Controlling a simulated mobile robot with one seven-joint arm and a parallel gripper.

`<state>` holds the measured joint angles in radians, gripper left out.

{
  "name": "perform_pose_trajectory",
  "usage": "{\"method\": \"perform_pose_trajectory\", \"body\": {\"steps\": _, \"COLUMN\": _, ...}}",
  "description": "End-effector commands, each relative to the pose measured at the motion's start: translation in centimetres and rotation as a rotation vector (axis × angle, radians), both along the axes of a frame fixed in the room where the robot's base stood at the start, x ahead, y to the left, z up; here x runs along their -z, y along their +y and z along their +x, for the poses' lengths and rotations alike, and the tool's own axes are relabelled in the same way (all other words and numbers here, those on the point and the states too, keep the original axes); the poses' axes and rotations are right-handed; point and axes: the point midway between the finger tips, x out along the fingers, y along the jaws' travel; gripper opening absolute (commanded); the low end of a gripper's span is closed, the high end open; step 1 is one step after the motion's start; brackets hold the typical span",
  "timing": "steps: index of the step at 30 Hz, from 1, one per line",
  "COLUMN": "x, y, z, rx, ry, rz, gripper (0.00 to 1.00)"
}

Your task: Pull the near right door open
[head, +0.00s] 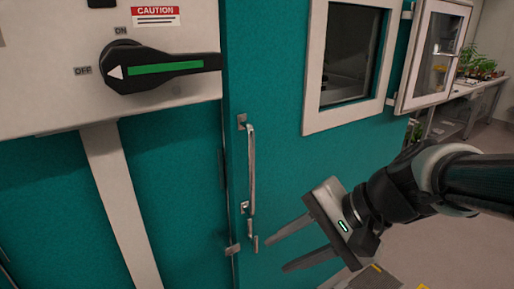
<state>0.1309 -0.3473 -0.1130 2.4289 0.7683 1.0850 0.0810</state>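The near right door (284,160) is a teal panel with a white-framed window (348,60). It looks closed, with its left edge against the neighbouring teal panel. A vertical metal bar handle (250,168) is fixed near that left edge. A small metal latch (252,237) sits just below the handle. My gripper (275,250) is open and empty, to the right of the handle's lower end. Its two fingers point left toward the latch area. I cannot tell how far the fingertips are from the door.
A grey box (50,50) with a black and green switch lever (160,68) is at upper left, beside the door. A small framed window door (433,55) stands out at upper right. Plants (478,65) sit on a bench behind it. Pale floor shows at lower right.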

Motion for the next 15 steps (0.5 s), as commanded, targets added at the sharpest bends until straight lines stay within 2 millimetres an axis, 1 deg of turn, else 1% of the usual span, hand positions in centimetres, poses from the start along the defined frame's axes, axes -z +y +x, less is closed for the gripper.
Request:
{"method": "perform_pose_trajectory", "body": {"steps": 1, "x": 3.9, "y": 0.3, "z": 1.8, "rx": 0.096, "ry": 0.062, "rz": 0.13, "gripper": 0.34}}
{"method": "perform_pose_trajectory", "body": {"steps": 2, "x": 5.1, "y": 0.4, "z": 2.8, "rx": 0.162, "ry": 0.103, "rz": 0.214, "gripper": 0.34}}
{"method": "perform_pose_trajectory", "body": {"steps": 3, "x": 3.5, "y": 1.0, "z": 3.9, "rx": 0.27, "ry": 0.172, "rz": 0.343, "gripper": 0.34}}
{"method": "perform_pose_trajectory", "body": {"steps": 5, "x": 2.5, "y": 1.5, "z": 6.1, "rx": 0.422, "ry": 0.273, "rz": 0.542, "gripper": 0.34}}
{"method": "perform_pose_trajectory", "body": {"steps": 6, "x": 2.0, "y": 1.3, "z": 7.5, "rx": 0.511, "ry": 0.334, "rz": 0.665, "gripper": 0.34}}
{"method": "perform_pose_trajectory", "body": {"steps": 8, "x": 1.2, "y": 0.6, "z": 9.7, "rx": 0.625, "ry": 0.413, "rz": 0.839, "gripper": 0.34}}
{"method": "perform_pose_trajectory", "body": {"steps": 9, "x": 0.7, "y": -0.1, "z": 11.0, "rx": 0.689, "ry": 0.456, "rz": 0.94, "gripper": 0.34}}
{"method": "perform_pose_trajectory", "body": {"steps": 10, "x": 0.4, "y": -0.7, "z": 11.8, "rx": 0.728, "ry": 0.485, "rz": 1.009, "gripper": 0.34}}
{"method": "perform_pose_trajectory", "body": {"steps": 12, "x": -0.2, "y": -2.0, "z": 13.4, "rx": 0.798, "ry": 0.533, "rz": 1.141, "gripper": 0.34}}
{"method": "perform_pose_trajectory", "body": {"steps": 15, "x": -0.8, "y": -3.4, "z": 14.6, "rx": 0.852, "ry": 0.572, "rz": 1.256, "gripper": 0.34}}
